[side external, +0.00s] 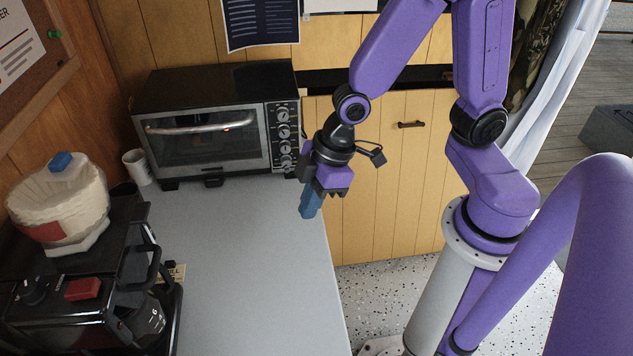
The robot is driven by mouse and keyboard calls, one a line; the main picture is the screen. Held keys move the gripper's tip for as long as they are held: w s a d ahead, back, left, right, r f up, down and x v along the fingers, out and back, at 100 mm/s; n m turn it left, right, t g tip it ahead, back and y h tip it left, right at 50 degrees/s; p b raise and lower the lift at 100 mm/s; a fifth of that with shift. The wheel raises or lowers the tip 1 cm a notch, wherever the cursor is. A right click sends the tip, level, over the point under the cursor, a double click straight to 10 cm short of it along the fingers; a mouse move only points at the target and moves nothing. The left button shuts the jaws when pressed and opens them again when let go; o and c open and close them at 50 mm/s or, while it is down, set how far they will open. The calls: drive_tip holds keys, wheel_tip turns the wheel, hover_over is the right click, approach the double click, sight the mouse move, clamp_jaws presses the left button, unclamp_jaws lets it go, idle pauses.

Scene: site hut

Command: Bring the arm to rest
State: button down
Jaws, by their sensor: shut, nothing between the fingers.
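My gripper (311,207) hangs near the right edge of the grey worktop (240,260), in front of the right end of the toaster oven (205,130). The fingertips look to be above the worktop's edge, but the exact height is hard to tell. My purple arm reaches in from the upper right and bends down at the wrist.
The oven's door is shut. A white mug (138,167) stands left of it. At the left, a black appliance (70,300) bears a pale bowl-like thing (62,205) with a blue block (61,161) on top. The worktop's middle is clear. Wooden cabinets (385,190) stand behind.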

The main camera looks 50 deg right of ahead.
drive_tip(key=s+d+r+g+h, duration=0.2)
drive_tip(key=s+d+r, duration=0.5)
drive_tip(key=s+d, duration=0.3)
drive_tip(key=shift+s+r+h, duration=0.35)
drive_tip(key=shift+s+h, duration=0.05)
drive_tip(key=shift+s, duration=0.5)
idle(0.7)
